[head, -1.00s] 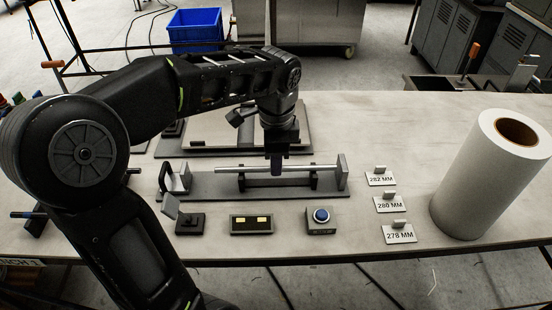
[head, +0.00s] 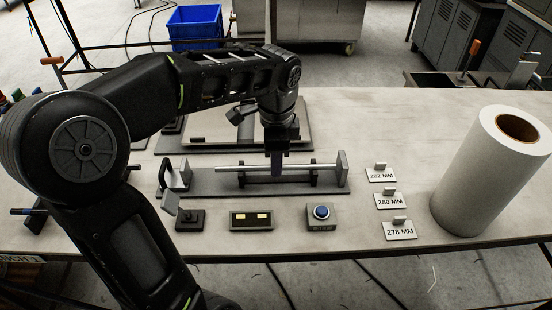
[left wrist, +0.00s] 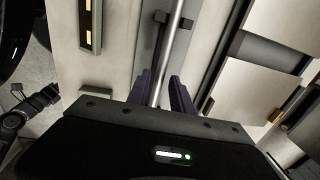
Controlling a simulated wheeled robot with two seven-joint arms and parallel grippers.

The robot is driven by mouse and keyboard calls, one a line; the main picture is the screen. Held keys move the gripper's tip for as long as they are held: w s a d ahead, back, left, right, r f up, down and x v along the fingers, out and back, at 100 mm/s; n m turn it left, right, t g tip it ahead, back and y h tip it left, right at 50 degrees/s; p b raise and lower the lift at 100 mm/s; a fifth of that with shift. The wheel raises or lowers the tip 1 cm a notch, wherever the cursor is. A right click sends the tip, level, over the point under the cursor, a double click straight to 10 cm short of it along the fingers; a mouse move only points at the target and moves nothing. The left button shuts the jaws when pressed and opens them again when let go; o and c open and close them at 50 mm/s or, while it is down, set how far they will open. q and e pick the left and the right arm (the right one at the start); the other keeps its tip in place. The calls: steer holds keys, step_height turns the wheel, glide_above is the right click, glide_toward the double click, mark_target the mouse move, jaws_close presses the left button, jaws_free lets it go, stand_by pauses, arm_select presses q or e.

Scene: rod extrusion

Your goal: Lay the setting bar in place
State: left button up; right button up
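The setting bar is a slim silver rod (head: 316,167) lying level across the dark supports of a grey fixture (head: 215,185) in the head view. Its right end is at the fixture's upright end plate (head: 343,170); I cannot tell whether they touch. My left gripper (head: 277,172) points down at the bar's middle. In the left wrist view, the bar (left wrist: 174,45) runs between the two purple fingers (left wrist: 161,76), with a gap showing beside it, so the gripper looks open around the bar. The fingers hide part of the bar. My right gripper is not in view.
In front stand a display box (head: 251,220), a blue-button box (head: 321,216) and a small black stand (head: 190,219). Labels for 282 MM (head: 381,175), 280 MM (head: 390,200) and 278 MM (head: 399,230) lie right, before a large white roll (head: 480,180). A flat plate (head: 210,130) lies behind.

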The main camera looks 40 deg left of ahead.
arm_select(q)
steer(key=shift+o, duration=0.9)
steer(key=shift+r, duration=0.1)
step_height(320, 180, up, 8)
steer(key=shift+s+d+f, duration=0.2)
steer(key=shift+s+d, duration=0.05)
stand_by(0.5)
